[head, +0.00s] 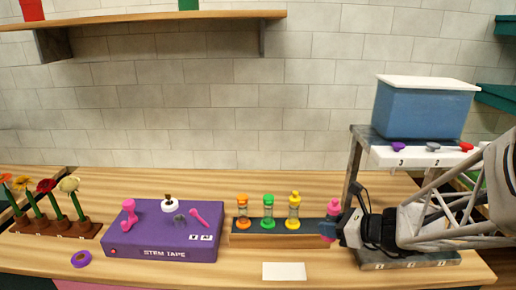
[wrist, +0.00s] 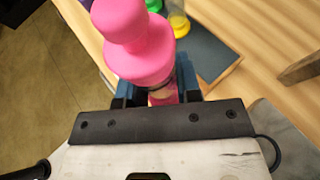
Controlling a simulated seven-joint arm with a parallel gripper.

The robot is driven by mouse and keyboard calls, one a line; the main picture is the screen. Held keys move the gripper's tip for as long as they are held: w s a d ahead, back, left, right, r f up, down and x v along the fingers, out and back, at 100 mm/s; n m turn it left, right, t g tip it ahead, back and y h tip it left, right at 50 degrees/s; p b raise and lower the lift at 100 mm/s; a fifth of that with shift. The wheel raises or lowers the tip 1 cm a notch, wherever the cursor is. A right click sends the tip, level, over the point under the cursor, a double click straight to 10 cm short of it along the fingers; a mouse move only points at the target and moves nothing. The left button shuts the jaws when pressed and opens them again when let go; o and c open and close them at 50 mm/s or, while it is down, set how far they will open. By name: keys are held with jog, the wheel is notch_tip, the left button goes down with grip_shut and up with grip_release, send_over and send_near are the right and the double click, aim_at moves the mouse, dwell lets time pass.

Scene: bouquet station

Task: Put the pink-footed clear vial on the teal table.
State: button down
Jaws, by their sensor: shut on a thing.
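The pink-footed clear vial (head: 334,208) is at the right end of the dark-topped rack (head: 266,240), with pink parts above and below its mostly hidden clear body. In the wrist view its large pink end (wrist: 135,40) fills the upper middle, and a little pink shows lower between the fingers. My gripper (head: 335,229) reaches in from the right and is shut on the vial's middle. In the wrist view my gripper's fingers (wrist: 160,90) stand on both sides of it. I cannot tell whether its foot touches the rack. No teal table is clearly identifiable; teal surfaces (head: 497,96) show at the right edge.
Orange (head: 243,212), green (head: 268,212) and yellow (head: 294,211) vials stand in the rack. A purple stem tape box (head: 165,253) and flowers (head: 68,187) are left. A stand with a blue bin (head: 424,110) rises behind my gripper. A white card (head: 284,271) lies in front.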

jog(key=w+a+r+m+t+h, duration=0.1)
jog(key=w+m+t+h, duration=0.25)
jog(key=w, duration=1.35)
jog(key=w+a+r+m+t+h, duration=0.15)
jog(key=w+m+h, duration=0.35)
jog(key=w, duration=1.2)
jog(key=s+a+f+n+g+y, duration=0.1)
jog(key=s+a+n+g+y, duration=0.1)
jog(key=a+n+g+y, duration=0.3)
jog(key=s+a+f+n+g+y, duration=0.2)
jog(key=a+n+g+y, duration=0.3)
jog(key=a+n, duration=0.4)
jog(key=shift+s+a+g+y, duration=0.35)
jog(key=shift+a+g, duration=0.25)
jog(key=shift+a, duration=1.9)
